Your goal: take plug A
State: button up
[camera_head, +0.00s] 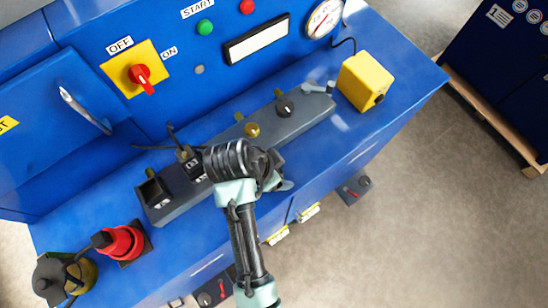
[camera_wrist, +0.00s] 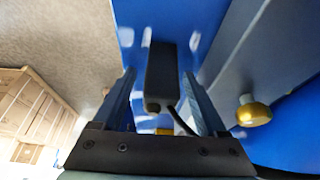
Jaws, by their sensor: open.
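In the wrist view a black, block-shaped plug (camera_wrist: 162,70) with a thin black cable lies between the two fingers of my gripper (camera_wrist: 160,88). The fingers stand apart on either side of it, and I cannot tell whether either touches it. No letter is legible on it. In the head view my gripper (camera_head: 268,172) is over the front edge of a grey strip, its fingertips mostly hidden. Two black pieces with small labels, one at the strip's left end (camera_head: 155,190) and one beside my wrist (camera_head: 193,168), show there. I cannot tell which is plug A.
The grey strip (camera_head: 310,110) on the blue bench carries a brass knob (camera_head: 252,129) and a black knob (camera_head: 285,107). A yellow box (camera_head: 366,82) stands right, a red connector (camera_head: 122,242) left. A loose cable rises near the strip. Open floor lies at front right.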

jog(key=shift+f, duration=0.3)
grip_shut()
dwell(0.3)
